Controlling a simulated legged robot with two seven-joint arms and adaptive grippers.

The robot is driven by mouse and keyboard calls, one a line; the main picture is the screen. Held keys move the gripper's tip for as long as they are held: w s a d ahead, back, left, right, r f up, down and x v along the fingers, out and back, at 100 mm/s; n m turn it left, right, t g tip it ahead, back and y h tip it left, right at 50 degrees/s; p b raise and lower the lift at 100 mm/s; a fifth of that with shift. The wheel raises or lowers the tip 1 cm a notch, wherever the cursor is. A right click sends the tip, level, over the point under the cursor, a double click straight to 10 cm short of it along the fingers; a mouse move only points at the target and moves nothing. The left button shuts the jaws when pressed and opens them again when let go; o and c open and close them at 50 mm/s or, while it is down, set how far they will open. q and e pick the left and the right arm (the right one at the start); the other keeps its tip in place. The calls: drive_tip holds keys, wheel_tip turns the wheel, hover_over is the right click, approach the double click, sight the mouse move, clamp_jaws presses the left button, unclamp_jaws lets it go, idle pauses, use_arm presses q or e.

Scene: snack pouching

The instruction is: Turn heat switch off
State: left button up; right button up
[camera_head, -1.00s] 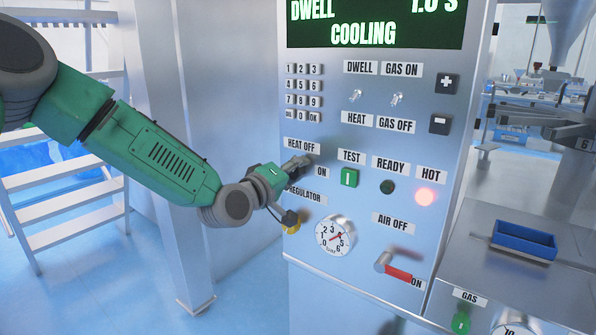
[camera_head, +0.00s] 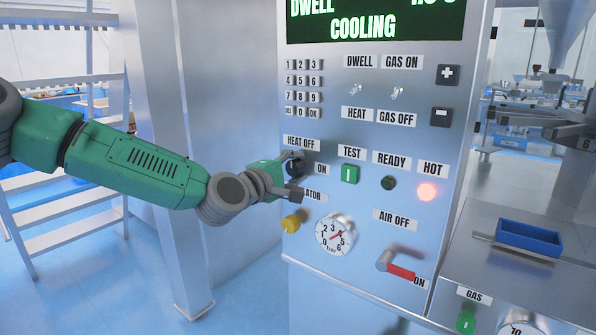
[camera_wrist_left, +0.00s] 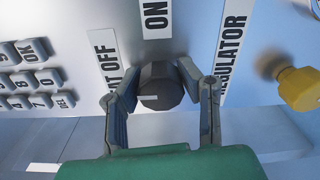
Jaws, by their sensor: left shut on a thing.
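The heat switch is a dark round knob (camera_head: 295,167) on the steel control panel, between the HEAT OFF label (camera_head: 301,142) and the ON label (camera_head: 322,169). In the left wrist view the knob (camera_wrist_left: 160,86) sits between both fingers, with a short white mark on its left side, towards the partly covered HEAT OFF label (camera_wrist_left: 104,58). My left gripper (camera_head: 294,173) is shut on the knob, one finger above it and one below in the head view. My right gripper is not in view.
A yellow knob (camera_head: 292,222) and a pressure gauge (camera_head: 335,234) lie below the gripper. A keypad (camera_head: 304,88) is above, a green TEST button (camera_head: 349,174) to the right. A red-handled air valve (camera_head: 400,272) sticks out lower right. The HOT lamp (camera_head: 427,192) glows.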

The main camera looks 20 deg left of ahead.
use_arm(q)
drive_tip(key=shift+a+f, duration=0.1)
drive_tip(key=shift+f, duration=0.2)
drive_tip(key=o, duration=1)
drive_tip(key=shift+o, duration=1.1)
drive_tip(key=shift+a, duration=0.1)
drive_tip(key=shift+r, duration=0.1)
drive_tip(key=shift+s+a, duration=0.1)
drive_tip(key=shift+s, duration=0.05)
drive_tip(key=v, duration=1.1)
drive_tip(key=shift+s+a, duration=0.2)
drive_tip(key=shift+s, duration=0.05)
